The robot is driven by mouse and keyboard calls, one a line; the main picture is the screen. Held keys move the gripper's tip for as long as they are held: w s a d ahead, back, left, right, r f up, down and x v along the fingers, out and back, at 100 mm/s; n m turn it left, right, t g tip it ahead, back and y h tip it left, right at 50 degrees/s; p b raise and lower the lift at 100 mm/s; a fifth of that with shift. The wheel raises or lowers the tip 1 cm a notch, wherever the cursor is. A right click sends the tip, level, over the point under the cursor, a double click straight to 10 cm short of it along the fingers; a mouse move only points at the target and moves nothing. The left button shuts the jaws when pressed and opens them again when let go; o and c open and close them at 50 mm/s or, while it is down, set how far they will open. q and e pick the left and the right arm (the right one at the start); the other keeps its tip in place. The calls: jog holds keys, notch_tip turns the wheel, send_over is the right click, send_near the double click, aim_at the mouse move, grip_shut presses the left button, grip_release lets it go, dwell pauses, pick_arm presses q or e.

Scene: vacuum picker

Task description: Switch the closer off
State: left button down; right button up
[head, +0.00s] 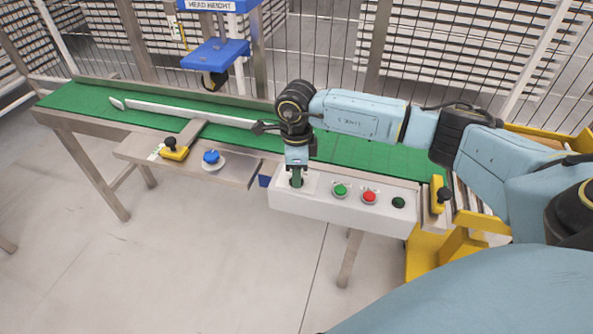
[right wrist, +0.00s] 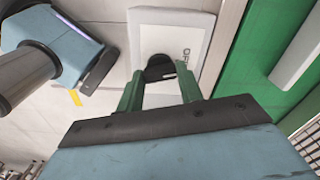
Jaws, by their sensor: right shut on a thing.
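A white control box (head: 330,205) is fixed along the front edge of the green conveyor. My right gripper (head: 297,180) points down at the left end of its top face. In the right wrist view, its green fingers (right wrist: 158,84) are shut on a black knob (right wrist: 158,66), one on each side. The knob stands on a white plate (right wrist: 172,30) with partly legible dark lettering. In the head view the gripper hides the knob. My left gripper is not in view.
The box also has a green button (head: 340,190), a red button (head: 369,196) and a dark green round part (head: 398,203). A yellow-based black knob (head: 174,148) and a blue button (head: 211,157) sit to the left. The conveyor (head: 75,97) runs behind. Floor in front is clear.

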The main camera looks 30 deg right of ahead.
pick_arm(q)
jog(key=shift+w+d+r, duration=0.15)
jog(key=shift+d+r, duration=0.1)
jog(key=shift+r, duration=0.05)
pick_arm(e)
jog(key=shift+n, duration=0.6)
jog(key=shift+r, duration=0.1)
jog(key=o, duration=0.8)
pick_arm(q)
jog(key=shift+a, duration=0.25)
pick_arm(e)
jog(key=shift+o, duration=0.9)
jog(key=shift+r, duration=0.25)
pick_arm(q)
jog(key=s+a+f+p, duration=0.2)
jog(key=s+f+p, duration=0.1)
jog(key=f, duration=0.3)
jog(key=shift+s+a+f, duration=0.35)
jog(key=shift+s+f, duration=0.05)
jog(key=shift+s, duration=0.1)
pick_arm(e)
notch_tip(320, 180, up, 13)
jog(key=shift+f, duration=0.1)
